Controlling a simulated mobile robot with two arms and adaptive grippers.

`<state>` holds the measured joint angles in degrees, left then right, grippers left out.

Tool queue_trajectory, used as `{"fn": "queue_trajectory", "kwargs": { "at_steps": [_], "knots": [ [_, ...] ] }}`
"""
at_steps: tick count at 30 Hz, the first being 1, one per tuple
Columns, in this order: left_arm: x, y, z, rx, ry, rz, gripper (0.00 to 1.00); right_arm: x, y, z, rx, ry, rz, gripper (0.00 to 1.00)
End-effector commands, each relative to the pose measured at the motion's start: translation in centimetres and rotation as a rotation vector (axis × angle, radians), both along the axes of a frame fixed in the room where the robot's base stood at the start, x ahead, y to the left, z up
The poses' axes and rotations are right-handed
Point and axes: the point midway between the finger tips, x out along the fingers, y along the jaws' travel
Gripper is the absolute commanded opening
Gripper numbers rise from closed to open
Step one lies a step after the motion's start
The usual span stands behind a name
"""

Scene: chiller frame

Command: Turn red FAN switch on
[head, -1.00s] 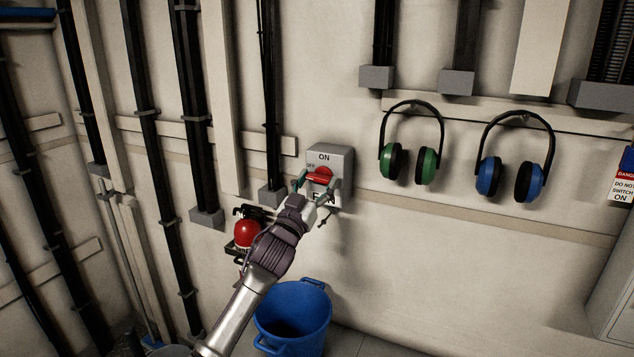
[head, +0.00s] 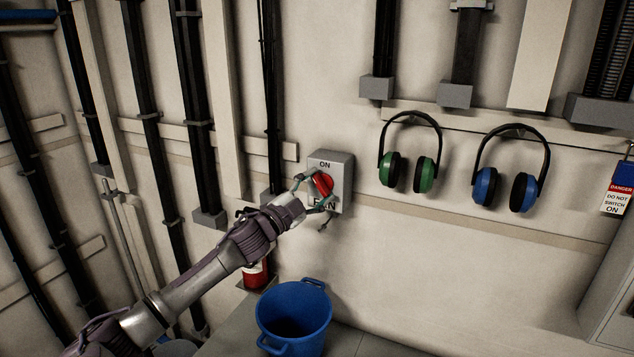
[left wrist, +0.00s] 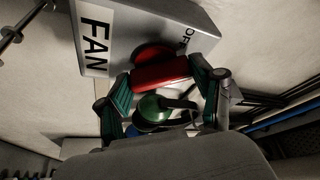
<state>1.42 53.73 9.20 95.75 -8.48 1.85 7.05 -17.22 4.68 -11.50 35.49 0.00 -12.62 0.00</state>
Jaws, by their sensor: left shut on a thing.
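The FAN switch is a grey box (head: 343,180) on the wall, with ON printed at its top and FAN, partly covered, below. Its red handle (head: 323,185) is tilted, running from upper left to lower right. My right gripper is in neither view.
Green earmuffs (head: 426,175) and blue earmuffs (head: 486,186) hang on the wall to the right. Dark vertical conduits (head: 196,110) run down the wall at left.

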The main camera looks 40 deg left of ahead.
Motion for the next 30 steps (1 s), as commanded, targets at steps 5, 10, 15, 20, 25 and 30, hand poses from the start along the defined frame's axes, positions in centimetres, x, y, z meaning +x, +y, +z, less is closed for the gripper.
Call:
{"fn": "queue_trajectory", "kwargs": {
  "at_steps": [5, 10, 15, 20, 25, 30],
  "knots": [
    [0.0, 0.0, 0.4, 0.166, 0.055, 0.0, 0.32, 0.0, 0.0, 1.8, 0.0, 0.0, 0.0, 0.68],
    [0.0, 0.0, 0.5, 0.311, 0.101, 0.0, 0.32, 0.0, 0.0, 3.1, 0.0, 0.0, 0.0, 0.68],
    [0.0, 0.0, 0.4, 0.433, 0.139, 0.0, 0.32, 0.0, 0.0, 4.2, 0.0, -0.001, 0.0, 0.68],
    [0.0, 0.0, 0.3, 0.52, 0.167, 0.0, 0.32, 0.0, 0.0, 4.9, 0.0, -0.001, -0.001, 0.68],
    [0.0, 0.0, 0.3, 0.581, 0.187, 0.001, 0.32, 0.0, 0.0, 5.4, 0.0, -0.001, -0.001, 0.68],
    [0.0, 0.0, 0.2, 0.611, 0.196, 0.001, 0.32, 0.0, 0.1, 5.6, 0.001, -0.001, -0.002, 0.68]
  ]
}}
